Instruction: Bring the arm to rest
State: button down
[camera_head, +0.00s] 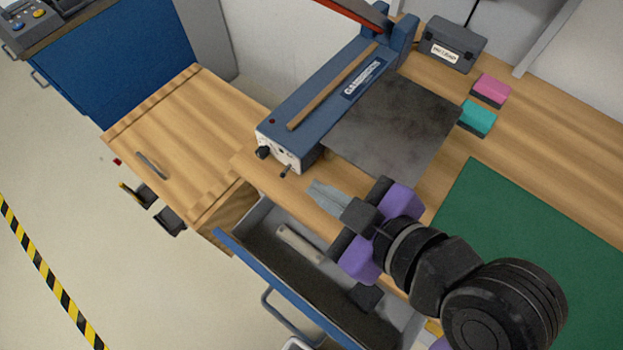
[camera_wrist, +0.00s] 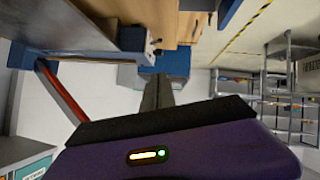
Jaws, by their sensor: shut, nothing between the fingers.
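My gripper (camera_head: 326,193) is shut with nothing in its fingers. In the head view it is held above the front edge of the wooden workbench (camera_head: 545,112), next to the open drawer (camera_head: 262,222). Its fingers point to the left, toward the blue bench machine (camera_head: 325,105). In the wrist view the closed fingers (camera_wrist: 157,92) stick out beyond the purple and black gripper body. My arm reaches in from the lower right over the bench, partly hiding the drawer and a green mat (camera_head: 530,220).
A wooden-topped cart (camera_head: 190,130) stands left of the bench. A pink block (camera_head: 491,90), a teal block (camera_head: 478,117) and a dark box (camera_head: 450,45) sit at the back. Floor at left is clear, with striped tape (camera_head: 40,265).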

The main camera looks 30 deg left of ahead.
jog(key=shift+d+r, duration=0.1)
dwell(0.6)
jog(key=w+d+r+m+t, duration=0.3)
jog(key=w+r+m+t, duration=0.2)
jog(key=w+m+t, duration=0.25)
jog(key=d+f+m+t+h, duration=0.3)
jog(key=d+m+t+h, duration=0.4)
jog(key=d, duration=0.6)
jog(key=s+d+f+m+g+h, duration=0.1)
jog(key=s+d+f, duration=0.2)
jog(key=s, duration=0.4)
jog(key=s+d+f+m+g+h, duration=0.1)
jog(key=s+d+f+m, duration=0.1)
jog(key=s+d, duration=0.4)
jog(key=s+d+f+m+g+h, duration=0.1)
jog(key=s+d+f, duration=0.3)
jog(key=s, duration=0.5)
jog(key=shift+d+f+h, duration=0.4)
jog(key=shift+d+h, duration=0.2)
jog(key=shift+d, duration=0.05)
jog(key=shift+s+m, duration=0.1)
jog(key=shift+m, duration=0.15)
